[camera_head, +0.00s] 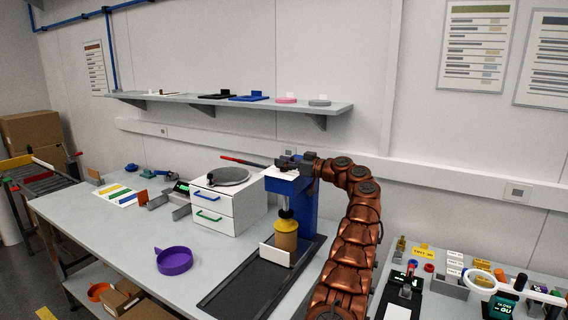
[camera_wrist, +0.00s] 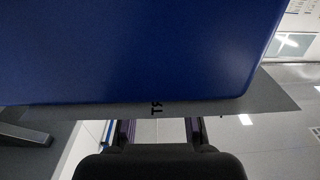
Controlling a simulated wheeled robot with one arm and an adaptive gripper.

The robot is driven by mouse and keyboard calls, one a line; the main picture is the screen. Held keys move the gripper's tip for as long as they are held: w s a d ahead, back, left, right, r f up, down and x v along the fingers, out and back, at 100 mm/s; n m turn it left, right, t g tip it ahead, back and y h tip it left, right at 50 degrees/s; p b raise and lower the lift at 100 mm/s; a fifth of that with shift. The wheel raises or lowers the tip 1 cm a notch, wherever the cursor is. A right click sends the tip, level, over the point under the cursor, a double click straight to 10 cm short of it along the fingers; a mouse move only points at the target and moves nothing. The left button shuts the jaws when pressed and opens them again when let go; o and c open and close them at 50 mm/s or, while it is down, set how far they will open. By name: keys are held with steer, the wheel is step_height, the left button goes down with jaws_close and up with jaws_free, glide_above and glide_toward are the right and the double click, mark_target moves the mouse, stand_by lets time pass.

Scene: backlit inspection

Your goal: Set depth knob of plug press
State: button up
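The plug press (camera_head: 305,205) is a blue upright column on a black base, left of my arm in the head view. A yellow-topped brown cylinder (camera_head: 286,236) stands under its dark ram, behind a small white plate. A red lever (camera_head: 243,161) reaches left from its top. My gripper (camera_head: 286,163) is at the top of the press. In the wrist view, a large blue face of the press fills the top, with a grey plate bearing partly hidden lettering below it. My gripper's fingers (camera_wrist: 158,130) stand apart there, with nothing visible between them. I cannot make out the depth knob.
A white drawer unit (camera_head: 228,207) with a round grey plate on top stands close left of the press. A purple dish (camera_head: 173,261) sits on the bench at front left. A wall shelf (camera_head: 230,101) runs above. Small parts crowd the right bench.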

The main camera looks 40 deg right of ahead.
steer(key=shift+o, duration=0.5)
steer(key=shift+s+d+f, duration=0.1)
steer(key=shift+s+d, duration=0.15)
steer(key=shift+s, duration=0.35)
steer(key=v, duration=1)
steer(key=shift+s, duration=0.4)
